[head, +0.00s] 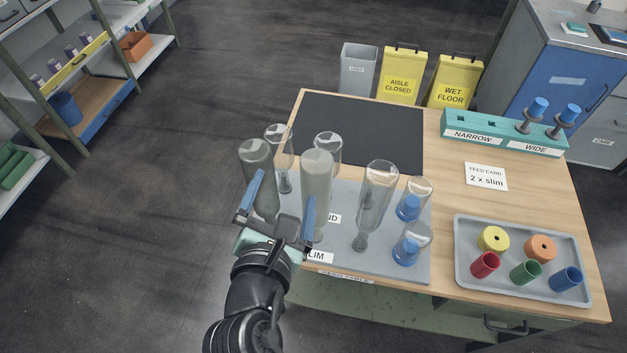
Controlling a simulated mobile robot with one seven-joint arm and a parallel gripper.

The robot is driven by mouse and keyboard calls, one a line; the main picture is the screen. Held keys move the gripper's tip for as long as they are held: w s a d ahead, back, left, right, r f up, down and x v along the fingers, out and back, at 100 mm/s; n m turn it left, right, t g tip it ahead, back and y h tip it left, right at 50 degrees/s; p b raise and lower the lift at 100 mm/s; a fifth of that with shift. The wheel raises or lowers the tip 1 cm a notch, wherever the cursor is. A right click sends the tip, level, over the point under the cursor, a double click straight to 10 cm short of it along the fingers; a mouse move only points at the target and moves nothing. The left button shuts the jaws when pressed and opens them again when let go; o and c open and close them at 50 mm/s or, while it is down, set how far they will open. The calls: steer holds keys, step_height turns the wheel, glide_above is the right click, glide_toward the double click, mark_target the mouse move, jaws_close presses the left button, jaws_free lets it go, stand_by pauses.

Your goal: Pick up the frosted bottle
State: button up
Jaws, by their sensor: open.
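Two cloudy bottles stand on the grey board (420,262) at the front left of the table. A pale, milky one (317,170) matches frosted glass; a darker grey one (256,155) stands left of it and could also be frosted. The pale one stands upside down, neck low. My gripper (284,186) is open, coming from the front. Its left finger overlaps the darker bottle in the picture, and its right finger overlaps the pale bottle's left edge. I cannot tell whether either finger touches. The fingers and wrist hide parts of the lower bottles.
Clear bottles stand close by: a tall one (379,185), two behind (279,140) (328,145), and two short ones with blue bases (417,188) (415,236). A teal spindle rack (480,140) and grey tray (465,250) are right. The dark mat (365,125) is bare.

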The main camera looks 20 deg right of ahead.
mark_target(317, 192)
steer(key=s+d+f+n+g, duration=0.2)
steer(key=s+f+n, duration=0.2)
steer(key=shift+h, duration=0.3)
steer(key=p+x, duration=0.1)
steer(key=x, duration=0.5)
steer(key=shift+w+d+f, duration=0.1)
steer(key=shift+w+d, duration=0.05)
steer(key=shift+w, duration=0.2)
steer(key=shift+w+a+p+x, duration=0.15)
steer(key=shift+p+x, duration=0.1)
steer(key=shift+x, duration=1.35)
steer(key=shift+w+a+p+x, duration=0.1)
steer(key=shift+a+p+x, duration=0.1)
steer(key=shift+x, duration=1.4)
jaws_close()
